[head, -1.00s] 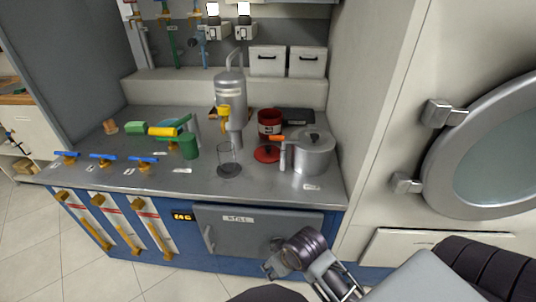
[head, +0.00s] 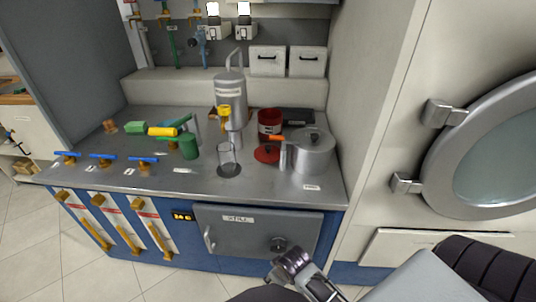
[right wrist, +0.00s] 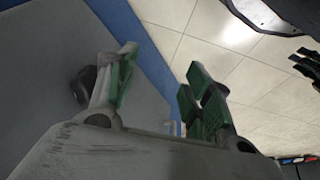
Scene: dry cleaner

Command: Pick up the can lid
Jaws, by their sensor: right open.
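The can lid (head: 267,154) is a flat red disc lying on the steel counter, just in front of the red can (head: 269,125). An orange handle end and a grey pot with its own lid (head: 312,150) are close to its right. My right gripper (head: 282,270) is low in front of the counter, below the counter top and well away from the lid. In the right wrist view my right gripper (right wrist: 162,88) is open with nothing between its fingers. The lid does not show in that view. My left gripper is not in view.
A clear glass beaker (head: 228,160) stands left of the lid. A silver dispenser (head: 230,105) is behind it.

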